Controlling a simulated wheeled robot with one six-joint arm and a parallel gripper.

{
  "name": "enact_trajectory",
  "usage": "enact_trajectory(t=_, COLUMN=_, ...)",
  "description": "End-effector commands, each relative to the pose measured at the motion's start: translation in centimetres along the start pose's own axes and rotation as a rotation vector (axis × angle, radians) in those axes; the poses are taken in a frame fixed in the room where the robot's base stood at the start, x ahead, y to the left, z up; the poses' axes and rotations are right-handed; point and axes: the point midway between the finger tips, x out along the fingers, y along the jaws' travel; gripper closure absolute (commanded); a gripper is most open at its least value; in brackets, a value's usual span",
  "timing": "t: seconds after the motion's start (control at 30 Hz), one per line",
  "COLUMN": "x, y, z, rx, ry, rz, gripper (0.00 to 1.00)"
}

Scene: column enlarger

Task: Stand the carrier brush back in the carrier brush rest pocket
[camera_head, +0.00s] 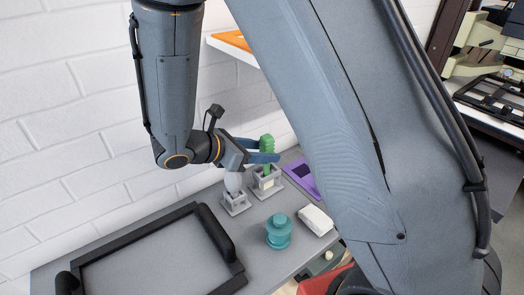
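A green ribbed upright piece (267,144), which looks like the carrier brush, stands over a grey holder (267,187) with a pale yellow front, which may be the brush rest. Green also shows lower down, at the holder's mouth. My gripper (262,154) has blue fingers on the near and far sides of the green piece. Whether they press on it is too small to tell. Whether the green piece's foot sits in the pocket or hangs just above it is hidden by the holder's walls.
A second grey holder (236,204) with a pale rounded piece stands just left. A teal round pot (279,232), a white block (315,220) and a purple tray (302,176) are near. A black-framed tray (150,235) fills the left. An orange-topped shelf (233,40) hangs above. My arm hides the right.

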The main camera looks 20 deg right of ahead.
Motion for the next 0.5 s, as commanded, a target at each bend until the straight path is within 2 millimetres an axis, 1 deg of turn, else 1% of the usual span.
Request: enact_trajectory(t=0.5, x=-0.02, y=0.00, z=0.00, rx=0.000, ry=0.000, rz=0.000, gripper=0.55)
